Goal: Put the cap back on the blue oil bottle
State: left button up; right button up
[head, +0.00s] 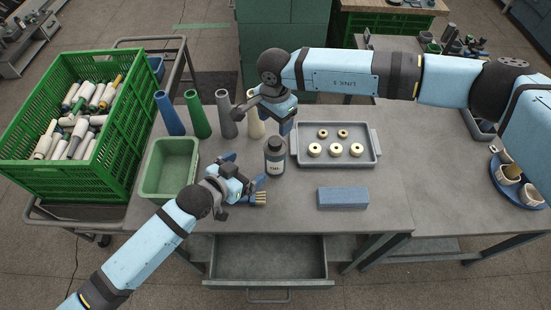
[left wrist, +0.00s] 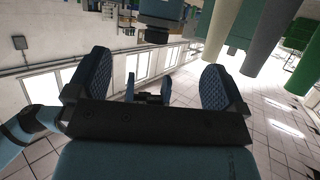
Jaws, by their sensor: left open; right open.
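A small bottle (head: 275,158) stands upright near the middle of the table, grey-blue with a pale label and a dark top. Its blue-grey body and black top (left wrist: 157,36) show upside down at the top of the left wrist view. I cannot tell if the black part is a cap or a bare neck. No separate cap can be made out. My left gripper (head: 245,170) is open and empty, left of the bottle and apart from it. Its spread fingers show in the left wrist view (left wrist: 150,85). My right gripper (head: 262,122) is open above and behind the bottle.
Several coloured cones (head: 198,115) stand behind. A green bin (head: 148,190) is left; a brush (head: 260,198) lies by my left gripper. A grey tray (head: 306,161) of rings and a blue block (head: 343,198) are right. The drawer (head: 268,278) below is open.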

aim_at(270, 153)
pick_arm(q)
jog(key=x, duration=1.3)
jog(key=shift+w+d+f, duration=0.1)
jog(key=shift+w+d, duration=0.1)
jog(key=shift+w, duration=0.15)
jog(key=shift+c, duration=0.4)
jog(key=c, duration=1.4)
pick_arm(e)
jog(key=shift+c, duration=0.5)
pick_arm(q)
jog(key=c, duration=0.3)
pick_arm(e)
jog(key=shift+s+a, duration=0.1)
jog(key=shift+c, duration=0.4)
jog(key=shift+s+a+r, duration=0.1)
jog(key=shift+a, duration=0.1)
jog(key=shift+d+r, duration=0.2)
jog(key=shift+d, duration=0.05)
